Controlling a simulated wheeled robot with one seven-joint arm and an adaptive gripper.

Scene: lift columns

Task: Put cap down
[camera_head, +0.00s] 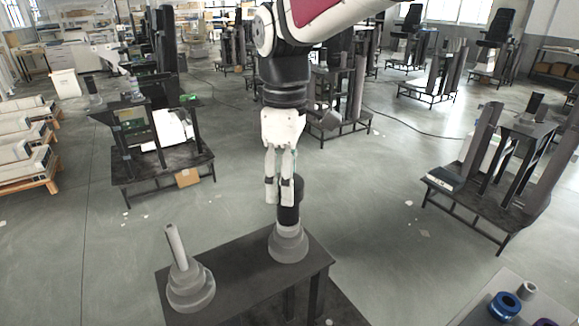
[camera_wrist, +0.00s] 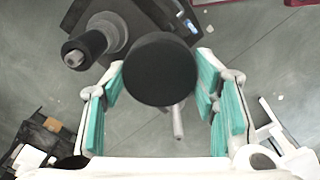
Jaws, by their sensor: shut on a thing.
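My gripper (camera_head: 279,193) points down above the dark table (camera_head: 245,262) in the head view. In the wrist view, a round black piece (camera_wrist: 160,68), which looks like the cap, sits between the teal finger pads of my gripper (camera_wrist: 162,82), which is shut on it. A grey stepped base (camera_head: 288,246) with an upright black cylinder (camera_head: 289,215) stands just below the fingers in the head view. Where the held piece ends and this cylinder begins is hard to tell there. A second stepped base (camera_head: 190,289) with a bare, tilted grey rod (camera_head: 175,247) stands to the left.
Another surface (camera_head: 490,283) at the lower right holds a blue ring (camera_head: 504,306) and other small parts. Work tables with columns stand left (camera_head: 160,165) and right (camera_head: 475,200). Grey floor between them is mostly free, with small scraps.

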